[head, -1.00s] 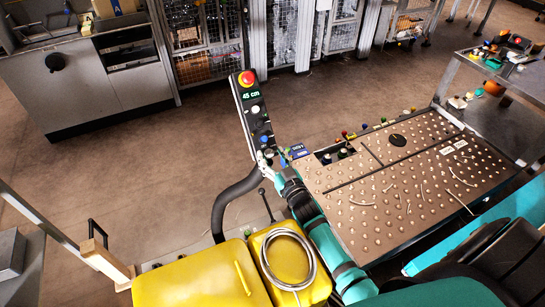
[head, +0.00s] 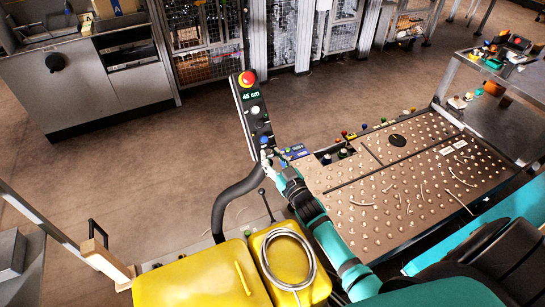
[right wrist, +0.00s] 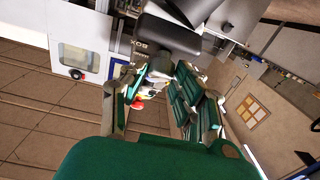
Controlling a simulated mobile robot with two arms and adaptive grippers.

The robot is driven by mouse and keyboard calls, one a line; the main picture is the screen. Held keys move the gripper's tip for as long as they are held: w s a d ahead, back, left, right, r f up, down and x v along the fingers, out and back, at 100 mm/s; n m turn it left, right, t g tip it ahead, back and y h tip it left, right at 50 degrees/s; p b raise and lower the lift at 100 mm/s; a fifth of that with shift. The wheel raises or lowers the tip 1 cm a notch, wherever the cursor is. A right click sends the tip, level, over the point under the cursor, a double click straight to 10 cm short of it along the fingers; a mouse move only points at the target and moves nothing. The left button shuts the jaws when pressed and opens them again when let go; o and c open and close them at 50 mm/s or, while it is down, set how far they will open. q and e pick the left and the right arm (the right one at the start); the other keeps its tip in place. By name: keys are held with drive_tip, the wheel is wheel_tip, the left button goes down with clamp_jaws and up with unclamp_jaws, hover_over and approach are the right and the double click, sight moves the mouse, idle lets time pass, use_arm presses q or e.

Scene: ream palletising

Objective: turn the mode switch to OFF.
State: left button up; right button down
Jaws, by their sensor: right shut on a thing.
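A slim dark control panel (head: 257,125) stands near the middle of the head view. It has a red mushroom button (head: 247,78) at the top, a green display reading 45 cm (head: 251,96), a white button (head: 255,110) and a blue button (head: 264,140). My right gripper (head: 267,157) is at the panel's lower end, just below the blue button. It is shut on what appears to be the mode switch, which the fingers hide, so its setting cannot be read. In the right wrist view my gripper (right wrist: 158,82) points at the dark panel end. My left gripper is not in view.
A perforated brown tabletop (head: 370,215) lies right of the panel. Yellow containers (head: 200,278), one with a coiled grey hose (head: 288,258), stand in front. A curved black tube (head: 222,205) and a thin lever (head: 266,203) are close to my right arm. Open floor lies behind.

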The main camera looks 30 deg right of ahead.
drive_tip(key=n+y, duration=0.1)
drive_tip(key=n+y+p, duration=0.1)
drive_tip(key=n, duration=0.1)
drive_tip(key=n+y, duration=0.1)
drive_tip(key=n, duration=0.1)
drive_tip(key=shift+d+r+g+y, duration=0.15)
drive_tip(key=shift+d+g+y, duration=0.1)
drive_tip(key=shift+g+y, duration=0.15)
drive_tip(key=shift+w+d+n+g+y+p, duration=0.1)
drive_tip(key=shift+n+g+y+p, duration=0.55)
drive_tip(key=shift+n, duration=0.85)
drive_tip(key=shift+d+n+g+y+p, duration=0.1)
drive_tip(key=shift+n+g+y, duration=0.35)
drive_tip(key=shift+n+y, duration=0.8)
drive_tip(key=shift+n, duration=0.35)
drive_tip(key=shift+a+h, duration=0.1)
drive_tip(key=shift+h, duration=0.2)
drive_tip(key=c, duration=1)
unclamp_jaws()
drive_tip(key=v, duration=1.2)
